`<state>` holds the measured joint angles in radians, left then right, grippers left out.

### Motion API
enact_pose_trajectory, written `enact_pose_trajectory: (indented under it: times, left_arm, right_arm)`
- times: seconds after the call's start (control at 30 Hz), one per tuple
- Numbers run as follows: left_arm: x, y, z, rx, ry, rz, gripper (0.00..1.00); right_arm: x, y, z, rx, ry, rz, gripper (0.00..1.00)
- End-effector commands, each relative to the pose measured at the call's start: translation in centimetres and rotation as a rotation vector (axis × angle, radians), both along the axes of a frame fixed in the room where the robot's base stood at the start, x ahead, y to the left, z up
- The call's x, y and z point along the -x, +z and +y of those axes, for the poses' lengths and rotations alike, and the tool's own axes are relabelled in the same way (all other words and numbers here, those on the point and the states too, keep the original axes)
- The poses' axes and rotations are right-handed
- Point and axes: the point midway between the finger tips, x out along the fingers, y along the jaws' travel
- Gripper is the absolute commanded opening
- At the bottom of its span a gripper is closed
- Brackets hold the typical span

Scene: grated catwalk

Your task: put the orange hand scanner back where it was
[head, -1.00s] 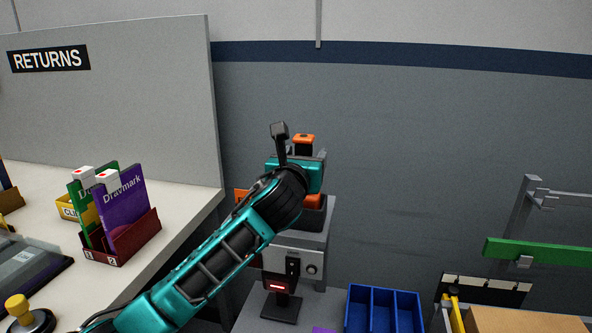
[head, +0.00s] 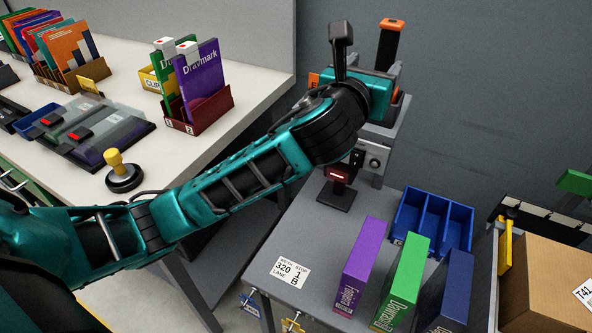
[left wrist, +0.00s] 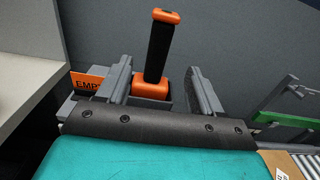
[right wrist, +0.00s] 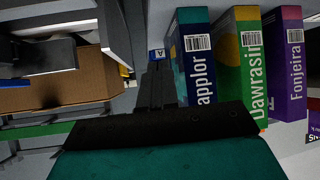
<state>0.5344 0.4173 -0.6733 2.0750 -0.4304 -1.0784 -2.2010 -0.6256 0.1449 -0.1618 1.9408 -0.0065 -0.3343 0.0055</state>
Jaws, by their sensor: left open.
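The orange hand scanner (head: 390,45) stands upright at the back of the grey stand, with an orange top and a black grip. In the left wrist view the scanner (left wrist: 158,55) has its orange base in a grey holder (left wrist: 143,103). My left gripper (left wrist: 162,85) is open, with one finger to either side of the scanner and gaps between. In the head view my left wrist hides the scanner's lower part. My right gripper (right wrist: 161,85) looks shut and empty, in front of upright boxes; it does not show in the head view.
An orange sign (left wrist: 88,82) is left of the holder. Below are a scanner device with a red light (head: 340,177), a blue divided tray (head: 433,218) and purple, green and navy boxes (head: 404,280). A returns counter (head: 262,88) stands left; a cardboard box (head: 545,285) is right.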

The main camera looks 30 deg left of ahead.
Motion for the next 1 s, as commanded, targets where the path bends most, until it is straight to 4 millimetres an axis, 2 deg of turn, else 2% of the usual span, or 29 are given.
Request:
enact_pose_trajectory:
  times: [0.17, 0.3, 0.47, 0.67, 0.8, 1.0]
  left_arm:
    - [0.7, -5.4, -0.4, 0.307, -0.029, 0.112, 0.66]
    - [2.4, -11.6, -0.7, 0.712, -0.017, 0.243, 0.66]
    - [5.3, -18.2, -0.6, 1.194, 0.066, 0.377, 0.66]
    - [10.3, -25.8, 0.3, 1.789, 0.269, 0.486, 0.66]
    - [14.8, -30.5, 1.4, 2.194, 0.472, 0.500, 0.66]
    - [20.8, -35.2, 3.2, 2.649, 0.757, 0.413, 0.66]
  right_arm:
    - [0.0, -0.1, 0.0, 0.000, -0.001, 0.002, 0.00]
    - [0.0, -0.1, 0.0, -0.001, -0.001, 0.002, 0.00]
    - [0.1, -0.1, 0.1, -0.002, -0.002, 0.003, 0.00]
    - [0.1, -0.1, 0.1, -0.003, -0.002, 0.004, 0.00]
    - [0.1, -0.1, 0.1, -0.003, -0.002, 0.004, 0.00]
    - [0.1, -0.1, 0.1, -0.003, -0.002, 0.004, 0.00]
